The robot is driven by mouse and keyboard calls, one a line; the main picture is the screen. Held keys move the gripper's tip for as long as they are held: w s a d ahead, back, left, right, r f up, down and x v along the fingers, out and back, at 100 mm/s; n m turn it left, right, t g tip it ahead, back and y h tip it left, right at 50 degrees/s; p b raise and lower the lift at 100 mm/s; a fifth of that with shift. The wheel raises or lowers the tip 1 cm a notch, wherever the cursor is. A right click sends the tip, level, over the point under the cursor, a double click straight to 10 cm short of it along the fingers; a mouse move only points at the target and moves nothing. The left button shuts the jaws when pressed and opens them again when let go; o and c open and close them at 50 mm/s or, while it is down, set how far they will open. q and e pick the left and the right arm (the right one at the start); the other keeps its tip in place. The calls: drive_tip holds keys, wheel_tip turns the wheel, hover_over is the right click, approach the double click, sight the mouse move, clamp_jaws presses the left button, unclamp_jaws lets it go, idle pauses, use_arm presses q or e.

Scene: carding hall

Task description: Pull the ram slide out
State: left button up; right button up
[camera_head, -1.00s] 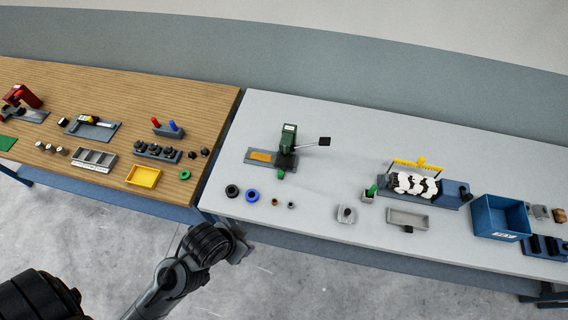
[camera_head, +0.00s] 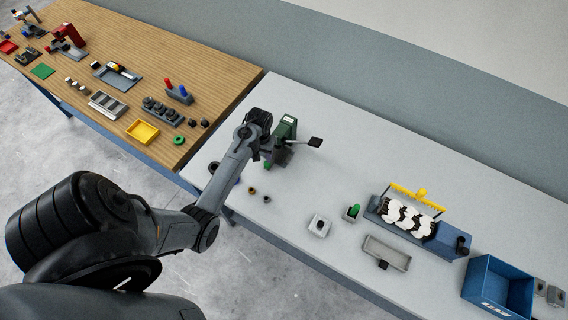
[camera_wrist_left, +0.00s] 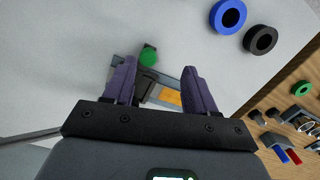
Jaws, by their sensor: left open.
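The green press (camera_head: 285,130) stands on the white table with its dark lever handle (camera_head: 315,142) reaching right. A green knob (camera_head: 269,163) shows low at its front, and also in the left wrist view (camera_wrist_left: 148,56). It looks like the end of the ram slide, whose body I cannot make out clearly. My left gripper (camera_wrist_left: 157,68) is open and points down over the press base, with an orange plate (camera_wrist_left: 170,97) between and below its fingers. The knob lies just beyond the fingertips, not gripped. In the head view my arm hides the fingers and part of the base.
A blue ring (camera_wrist_left: 228,15) and a black ring (camera_wrist_left: 261,39) lie beside the press. Two small rings (camera_head: 252,190) and a grey block (camera_head: 319,225) lie toward the front edge. A grey tray (camera_head: 387,252), a yellow-framed fixture (camera_head: 415,193) and a blue bin (camera_head: 498,287) stand to the right.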

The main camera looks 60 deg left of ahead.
use_arm(q)
drive_tip(key=w+r, duration=0.2)
approach(274, 155)
drive_tip(key=shift+t, duration=0.4)
drive_tip(key=s+d+f, duration=0.1)
drive_tip(key=s+f, duration=0.1)
drive_tip(key=s+d+f, duration=0.1)
drive_tip(key=s+f, duration=0.1)
drive_tip(key=s+d+f, duration=0.1)
drive_tip(key=s+f, duration=0.1)
clamp_jaws()
